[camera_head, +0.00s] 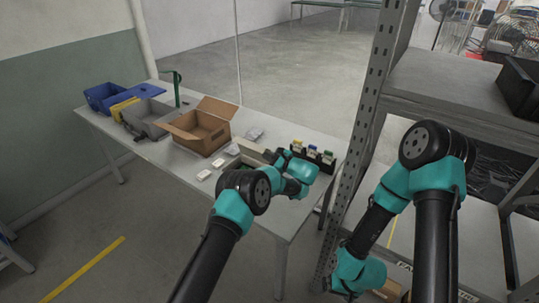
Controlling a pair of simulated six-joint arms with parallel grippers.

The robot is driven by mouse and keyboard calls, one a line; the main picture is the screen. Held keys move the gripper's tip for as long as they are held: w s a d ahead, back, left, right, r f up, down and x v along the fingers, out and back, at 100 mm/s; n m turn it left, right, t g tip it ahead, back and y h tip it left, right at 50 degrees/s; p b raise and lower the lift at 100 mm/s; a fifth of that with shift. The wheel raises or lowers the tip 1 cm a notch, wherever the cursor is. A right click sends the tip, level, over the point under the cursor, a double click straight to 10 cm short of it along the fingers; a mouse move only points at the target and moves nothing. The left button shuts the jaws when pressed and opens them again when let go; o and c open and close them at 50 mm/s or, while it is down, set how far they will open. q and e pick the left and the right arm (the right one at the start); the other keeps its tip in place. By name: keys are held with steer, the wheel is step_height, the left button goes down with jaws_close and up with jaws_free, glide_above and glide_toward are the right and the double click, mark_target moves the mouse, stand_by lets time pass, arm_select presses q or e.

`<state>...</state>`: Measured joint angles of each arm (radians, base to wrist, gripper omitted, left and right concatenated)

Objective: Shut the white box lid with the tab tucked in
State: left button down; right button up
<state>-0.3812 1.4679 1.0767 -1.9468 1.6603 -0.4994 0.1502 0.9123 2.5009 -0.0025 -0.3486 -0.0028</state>
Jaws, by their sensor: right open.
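A small pale box (250,147), seemingly the white box, is on the table behind my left forearm. The arm hides much of it, so I cannot make out its lid or tab. My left gripper (268,157) is close to this box, mostly hidden by its own wrist; its fingers cannot be made out. My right gripper (334,285) is low by the shelf post, away from the table top; it is open, and its fingers are hard to see.
On the table (160,158) stand an open cardboard box (203,130), a grey bin (146,117), a blue bin (100,96) and a black holder (314,159) with coloured items. Small white pieces (203,175) lie nearby. A metal shelf post (366,110) separates my arms.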

arm_select(q)
steer(key=shift+s, duration=0.1)
stand_by(0.4)
steer(key=c, duration=1.3)
jaws_free()
steer(key=shift+c, duration=0.2)
steer(key=shift+s, duration=0.1)
steer(key=v, duration=0.7)
steer(key=shift+s+d, duration=0.1)
steer(key=shift+d, duration=0.05)
